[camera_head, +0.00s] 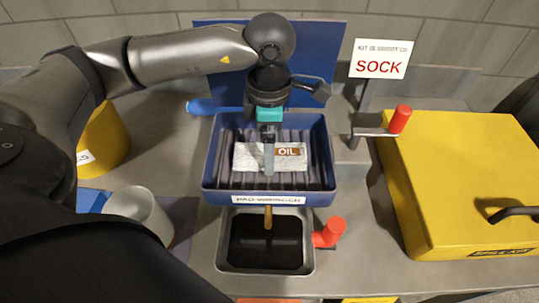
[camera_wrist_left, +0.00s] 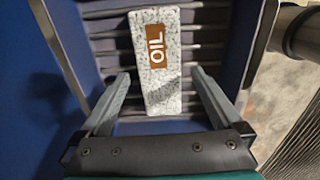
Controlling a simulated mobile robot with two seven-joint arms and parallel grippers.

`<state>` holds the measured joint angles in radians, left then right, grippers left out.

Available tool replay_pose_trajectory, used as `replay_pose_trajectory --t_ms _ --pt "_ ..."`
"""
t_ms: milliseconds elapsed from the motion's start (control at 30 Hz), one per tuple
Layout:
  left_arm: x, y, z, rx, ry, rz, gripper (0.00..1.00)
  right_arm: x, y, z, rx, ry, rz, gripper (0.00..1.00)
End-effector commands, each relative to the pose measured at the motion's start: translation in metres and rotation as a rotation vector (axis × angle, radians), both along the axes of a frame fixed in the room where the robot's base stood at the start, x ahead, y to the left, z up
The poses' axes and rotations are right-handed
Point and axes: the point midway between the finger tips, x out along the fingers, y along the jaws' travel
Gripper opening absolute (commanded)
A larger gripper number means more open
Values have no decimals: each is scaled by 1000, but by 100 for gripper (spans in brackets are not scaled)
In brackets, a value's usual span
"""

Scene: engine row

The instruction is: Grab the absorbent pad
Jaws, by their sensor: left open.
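The absorbent pad (camera_head: 290,157) is a speckled grey-white slab with a brown OIL label. It lies flat on the dark ribs inside the blue pad wringer (camera_head: 268,197). My left gripper (camera_head: 268,160) is above the wringer, pointing down, and hides part of the pad in the head view. In the left wrist view my left gripper (camera_wrist_left: 158,92) is open, with one finger on each side of the pad (camera_wrist_left: 155,90) and a gap beside each finger. I cannot tell its exact height above the pad. My right gripper is not in view.
A dark drip tray (camera_head: 222,247) sits below the wringer, with a red-handled valve (camera_head: 328,233) beside it. A yellow case (camera_head: 460,180) and red-tipped lever (camera_head: 400,118) are at right. A blue panel stands behind.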

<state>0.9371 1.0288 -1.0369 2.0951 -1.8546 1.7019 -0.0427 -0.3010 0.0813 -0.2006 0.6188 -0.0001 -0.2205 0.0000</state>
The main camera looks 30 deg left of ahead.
Motion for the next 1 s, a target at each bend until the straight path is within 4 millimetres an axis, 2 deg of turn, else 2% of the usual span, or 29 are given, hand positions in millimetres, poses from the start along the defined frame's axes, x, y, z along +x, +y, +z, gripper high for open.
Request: replay_pose_trajectory --t_ms 33,133,400,1000 --pt "0 0 -8 -2 3 1 100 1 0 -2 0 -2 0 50" --pt "0 0 -16 -1 1 1 100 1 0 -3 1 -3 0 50" --pt "0 0 -17 -1 -1 0 98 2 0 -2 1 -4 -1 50" --pt "0 0 -17 -1 -1 0 30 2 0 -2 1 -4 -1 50"
